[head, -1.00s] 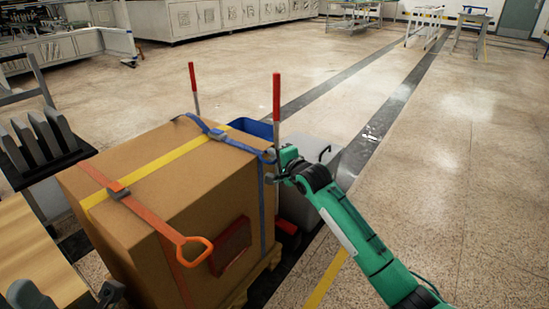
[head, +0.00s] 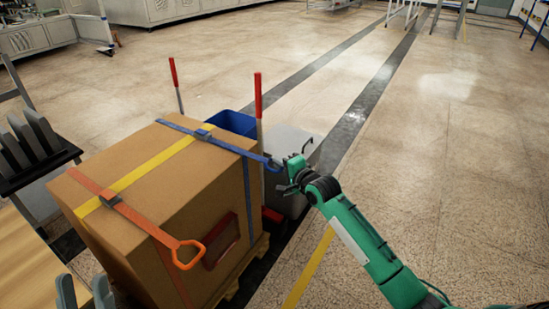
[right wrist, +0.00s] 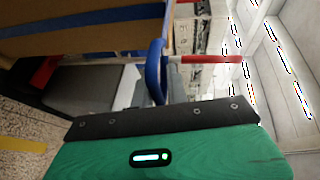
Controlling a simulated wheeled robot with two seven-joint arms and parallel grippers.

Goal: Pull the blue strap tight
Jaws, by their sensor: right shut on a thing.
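The blue strap (head: 235,147) crosses the top of the cardboard box (head: 150,165), with a buckle (head: 203,134) on the top face. Its blue end handle (head: 273,164) sticks out past the box's right edge. My right gripper (head: 287,177) is shut on this handle, beside the box. The right wrist view shows the blue loop (right wrist: 154,72) rising from behind the dark edge of my gripper. The gripped part is hidden. My left gripper (head: 85,292) shows only its fingertips at the bottom left, apart and with nothing seen between them, near the box's lower left.
An orange strap with a loop handle (head: 188,254) and a yellow strap (head: 150,170) also lie on the box. Two red-topped posts (head: 258,95) stand behind it. A blue bin (head: 233,123) and a grey bin (head: 305,148) are close behind my right gripper. Floor to the right is clear.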

